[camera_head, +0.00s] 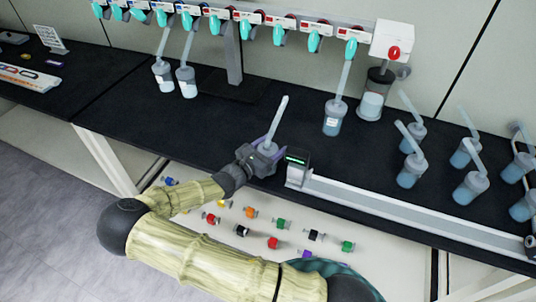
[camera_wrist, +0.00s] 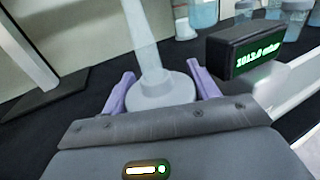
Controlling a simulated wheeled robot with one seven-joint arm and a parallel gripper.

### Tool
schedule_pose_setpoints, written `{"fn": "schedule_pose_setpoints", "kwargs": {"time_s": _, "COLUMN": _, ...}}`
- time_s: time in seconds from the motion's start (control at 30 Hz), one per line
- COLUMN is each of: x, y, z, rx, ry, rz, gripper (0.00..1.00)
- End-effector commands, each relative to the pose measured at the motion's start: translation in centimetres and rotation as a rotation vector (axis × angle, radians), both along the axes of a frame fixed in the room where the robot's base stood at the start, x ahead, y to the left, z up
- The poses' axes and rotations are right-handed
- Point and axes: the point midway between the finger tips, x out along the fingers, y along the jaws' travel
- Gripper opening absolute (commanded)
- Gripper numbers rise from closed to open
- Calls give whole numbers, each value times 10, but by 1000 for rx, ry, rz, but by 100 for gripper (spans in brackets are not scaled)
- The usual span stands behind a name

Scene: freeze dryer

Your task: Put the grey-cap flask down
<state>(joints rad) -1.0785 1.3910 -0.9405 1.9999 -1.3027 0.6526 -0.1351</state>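The grey-cap flask (camera_head: 273,128) has a pale tube rising from its cap and tilting to the right. It is at my gripper (camera_head: 268,152), over the black bench near its front edge. In the wrist view the flask's round grey cap (camera_wrist: 160,92) fills the gap between the purple fingers of my gripper (camera_wrist: 162,85), one on each side. The gripper looks shut on it. The flask's body is hidden under the cap and behind the gripper, so I cannot tell whether its base touches the bench.
A small display box (camera_head: 297,160) stands just right of my gripper, at the end of a long pale rail (camera_head: 390,205). Several flasks stand at the right. A flask (camera_head: 333,118) hangs below the manifold. The black bench (camera_head: 215,125) is clear left of my gripper.

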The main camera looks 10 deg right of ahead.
Motion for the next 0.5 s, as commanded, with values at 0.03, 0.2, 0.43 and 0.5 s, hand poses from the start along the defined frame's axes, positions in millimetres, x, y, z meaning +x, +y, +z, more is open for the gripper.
{"fn": "schedule_pose_setpoints", "kwargs": {"time_s": 0.03, "x": 0, "y": 0, "z": 0, "rx": 0, "ry": 0, "rz": 0, "gripper": 34}}
{"fn": "schedule_pose_setpoints", "kwargs": {"time_s": 0.2, "x": 0, "y": 0, "z": 0, "rx": -1, "ry": -1, "rz": 0, "gripper": 29}}
{"fn": "schedule_pose_setpoints", "kwargs": {"time_s": 0.43, "x": 0, "y": 1, "z": 10, "rx": 1, "ry": -3, "rz": 1, "gripper": 29}}
{"fn": "schedule_pose_setpoints", "kwargs": {"time_s": 0.5, "x": 0, "y": 1, "z": 20, "rx": 1, "ry": -4, "rz": 0, "gripper": 29}}
